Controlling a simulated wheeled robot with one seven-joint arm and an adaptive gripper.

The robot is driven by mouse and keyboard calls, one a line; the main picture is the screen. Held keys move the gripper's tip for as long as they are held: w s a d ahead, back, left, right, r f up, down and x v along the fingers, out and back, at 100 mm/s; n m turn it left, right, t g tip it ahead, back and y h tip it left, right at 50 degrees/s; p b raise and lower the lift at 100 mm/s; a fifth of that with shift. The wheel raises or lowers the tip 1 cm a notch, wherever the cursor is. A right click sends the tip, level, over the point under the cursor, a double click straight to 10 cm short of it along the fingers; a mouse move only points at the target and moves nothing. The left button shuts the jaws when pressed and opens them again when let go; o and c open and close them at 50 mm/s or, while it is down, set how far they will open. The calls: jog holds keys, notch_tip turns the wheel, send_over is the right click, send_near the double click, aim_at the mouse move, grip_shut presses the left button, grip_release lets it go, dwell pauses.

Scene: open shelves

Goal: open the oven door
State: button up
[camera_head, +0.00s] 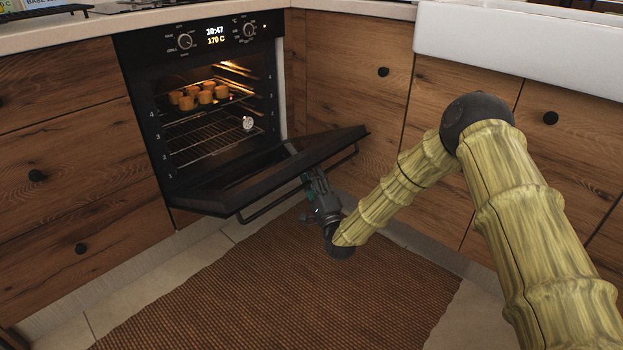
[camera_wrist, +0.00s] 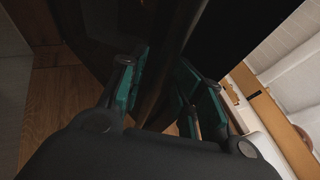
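The black oven (camera_head: 210,100) is built into the wooden cabinets, and its lit inside shows. Its door (camera_head: 250,185) is swung down on its bottom edge, wide open and close to level. The door's handle bar (camera_head: 270,206) runs along the outer edge. My gripper (camera_head: 308,178) is at the middle of this bar, reaching in from the front right. In the wrist view the teal-padded fingers (camera_wrist: 162,85) stand apart, with dark door or handle surface between and beyond them. Whether either finger touches the bar is unclear.
Several muffins (camera_head: 200,94) sit on the upper oven rack, above another wire rack (camera_head: 213,142). Cabinets with round knobs flank the oven. A white sink (camera_head: 520,45) is at the right. A brown woven rug (camera_head: 270,290) covers the clear floor in front.

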jog(key=v, duration=1.2)
jog(key=shift+f, duration=0.1)
jog(key=s+a+f+b, duration=0.1)
jog(key=f+b, duration=0.1)
jog(key=f, duration=0.3)
jog(key=s+a+f+b, duration=0.2)
jog(key=f+b, duration=0.1)
jog(key=f, duration=0.3)
jog(key=shift+s+f, duration=0.3)
dwell(1.2)
dwell(0.8)
